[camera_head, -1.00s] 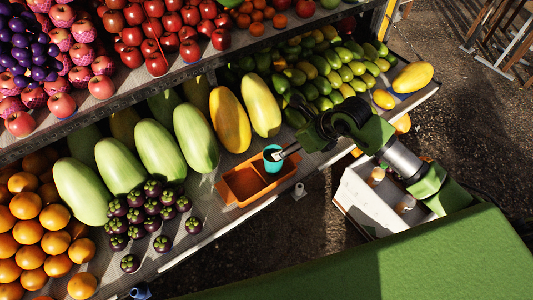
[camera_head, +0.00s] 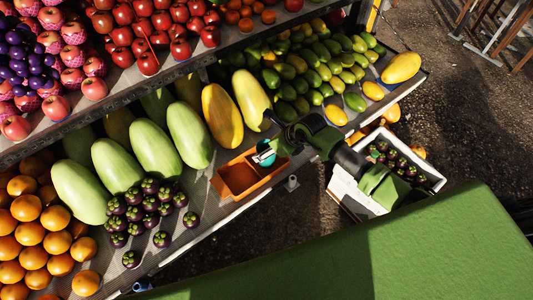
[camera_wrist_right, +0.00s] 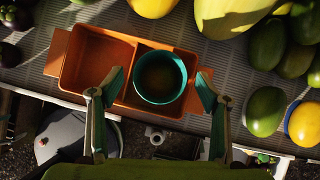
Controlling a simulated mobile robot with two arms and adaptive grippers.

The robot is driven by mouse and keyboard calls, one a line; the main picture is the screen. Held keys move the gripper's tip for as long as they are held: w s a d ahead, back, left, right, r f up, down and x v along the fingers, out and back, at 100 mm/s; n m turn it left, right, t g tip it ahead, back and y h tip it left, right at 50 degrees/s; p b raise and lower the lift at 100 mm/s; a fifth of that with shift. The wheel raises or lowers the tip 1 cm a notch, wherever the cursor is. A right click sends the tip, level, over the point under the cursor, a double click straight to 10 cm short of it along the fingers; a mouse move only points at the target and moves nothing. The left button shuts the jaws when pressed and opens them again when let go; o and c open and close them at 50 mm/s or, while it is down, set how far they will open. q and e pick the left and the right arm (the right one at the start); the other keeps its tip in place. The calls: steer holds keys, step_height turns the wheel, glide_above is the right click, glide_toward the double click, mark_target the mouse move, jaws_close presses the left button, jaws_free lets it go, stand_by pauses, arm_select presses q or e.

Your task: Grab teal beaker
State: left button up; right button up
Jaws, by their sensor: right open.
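The teal beaker (camera_head: 265,159) stands in the right compartment of an orange two-part tray (camera_head: 223,190) on the shelf's front edge. In the right wrist view I look down into the open round mouth of the beaker (camera_wrist_right: 160,78), with the orange tray (camera_wrist_right: 68,62) around it. My right gripper (camera_wrist_right: 158,82) is open, with one finger on each side of the beaker. I cannot tell whether either finger touches it. In the head view the right gripper (camera_head: 265,152) partly covers the beaker. My left gripper is not in view.
Green melons (camera_head: 155,150) and yellow melons (camera_head: 222,115) lie behind and left of the tray. Mangosteens (camera_head: 150,204) sit left of it, and small green fruits (camera_head: 310,80) lie behind right. A white crate (camera_head: 352,197) stands below the shelf, right of the tray.

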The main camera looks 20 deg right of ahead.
steer(key=shift+x, duration=1.1)
steer(key=shift+r, duration=0.1)
steer(key=shift+c, duration=0.5)
steer(key=c, duration=1.2)
steer(key=shift+c, duration=0.3)
steer(key=shift+r, duration=0.15)
